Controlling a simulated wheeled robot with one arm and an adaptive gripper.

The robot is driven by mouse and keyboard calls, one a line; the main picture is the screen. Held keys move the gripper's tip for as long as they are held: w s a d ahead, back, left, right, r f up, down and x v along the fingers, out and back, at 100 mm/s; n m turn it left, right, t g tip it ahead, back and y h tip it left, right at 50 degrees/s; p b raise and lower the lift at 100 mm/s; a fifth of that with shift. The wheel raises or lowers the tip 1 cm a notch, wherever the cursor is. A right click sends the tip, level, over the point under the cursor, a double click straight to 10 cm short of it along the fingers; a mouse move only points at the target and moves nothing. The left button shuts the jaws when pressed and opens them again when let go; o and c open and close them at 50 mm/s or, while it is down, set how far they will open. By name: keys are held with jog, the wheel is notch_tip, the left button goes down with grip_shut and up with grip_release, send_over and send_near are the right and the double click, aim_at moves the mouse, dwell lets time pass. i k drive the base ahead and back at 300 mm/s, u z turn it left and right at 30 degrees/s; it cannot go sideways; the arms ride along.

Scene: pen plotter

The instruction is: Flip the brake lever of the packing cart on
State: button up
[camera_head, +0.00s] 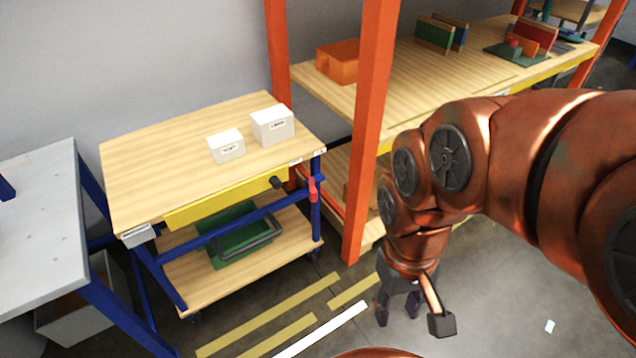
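The packing cart (150,185) stands left of centre, with a wooden top, blue legs and a lower wooden shelf. A small red lever (313,188), which looks like the brake lever, is on its front right post; its exact setting is hard to tell. A black knob-like handle (277,183) sits just left of it, by the yellow front strip. My gripper (411,311) hangs low over the floor, right of the cart and well apart from the lever. Its dark-tipped fingers are spread open and nothing is between them.
Two white boxes (226,147) (272,125) stand on the cart top; a green bin (235,232) is below. An orange rack post (366,130) rises just right of the cart. A grey table (40,215) stands at left. The floor in front, with yellow and white stripes, is clear.

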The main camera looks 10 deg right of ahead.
aim_at(313, 193)
jog(key=u, duration=0.15)
jog(key=k, duration=0.35)
jog(key=z, duration=0.4)
jog(key=i, duration=0.65)
jog(key=u, duration=0.65)
jog(key=i, duration=0.4)
jog(key=u, duration=0.4)
